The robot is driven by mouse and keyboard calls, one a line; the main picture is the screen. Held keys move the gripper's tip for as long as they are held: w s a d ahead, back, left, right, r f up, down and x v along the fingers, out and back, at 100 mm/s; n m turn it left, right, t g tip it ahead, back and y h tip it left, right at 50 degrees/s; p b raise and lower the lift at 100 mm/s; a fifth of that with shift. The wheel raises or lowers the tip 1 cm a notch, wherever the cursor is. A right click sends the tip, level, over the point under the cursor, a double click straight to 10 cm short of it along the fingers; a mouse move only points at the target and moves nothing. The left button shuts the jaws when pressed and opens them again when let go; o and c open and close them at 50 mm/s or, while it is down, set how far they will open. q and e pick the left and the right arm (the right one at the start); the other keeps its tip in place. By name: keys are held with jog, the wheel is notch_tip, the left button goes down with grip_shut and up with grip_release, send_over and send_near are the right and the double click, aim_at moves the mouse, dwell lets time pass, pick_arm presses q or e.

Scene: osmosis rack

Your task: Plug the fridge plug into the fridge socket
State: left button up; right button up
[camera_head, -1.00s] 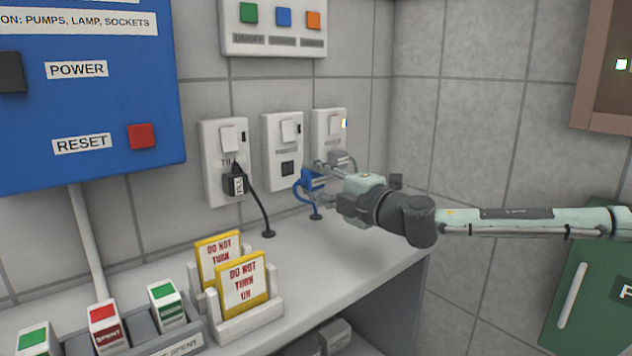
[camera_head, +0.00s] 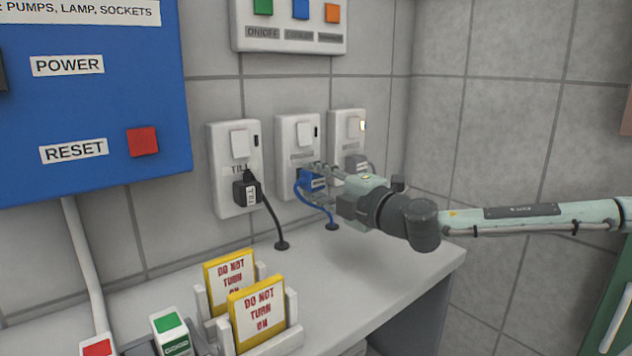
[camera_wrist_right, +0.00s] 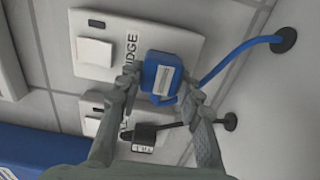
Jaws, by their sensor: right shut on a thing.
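The blue fridge plug (camera_head: 312,182) is between the fingers of my right gripper (camera_head: 322,173), which is shut on it. Its blue cord runs down to a grommet on the counter. The fridge socket (camera_head: 297,135) is the middle of three white wall plates, with a switch above. In the right wrist view the plug (camera_wrist_right: 162,75) covers the lower part of the plate marked "IDGE" (camera_wrist_right: 131,45). The plug's front and the socket holes are hidden, so I cannot tell if it is inserted or just in front. My left gripper is not in view.
The left socket (camera_head: 234,168) holds a black plug (camera_head: 247,193) marked TILL. The right socket (camera_head: 347,125) has a lit indicator and a grey plug (camera_head: 357,163). Yellow "DO NOT TURN ON" cards (camera_head: 258,311) stand on the counter. The counter below the sockets (camera_head: 370,275) is mostly clear.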

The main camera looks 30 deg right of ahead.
jog(key=shift+w, duration=0.2)
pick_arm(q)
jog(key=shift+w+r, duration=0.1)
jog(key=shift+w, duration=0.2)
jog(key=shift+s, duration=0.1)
pick_arm(e)
jog(key=shift+s, duration=0.1)
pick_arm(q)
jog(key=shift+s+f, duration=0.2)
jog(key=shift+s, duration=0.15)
pick_arm(e)
jog(key=shift+r, duration=0.1)
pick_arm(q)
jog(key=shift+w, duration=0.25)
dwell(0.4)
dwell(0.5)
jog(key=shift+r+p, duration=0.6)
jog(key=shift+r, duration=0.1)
pick_arm(e)
jog(key=shift+w+a, duration=0.1)
jog(key=shift+w, duration=0.45)
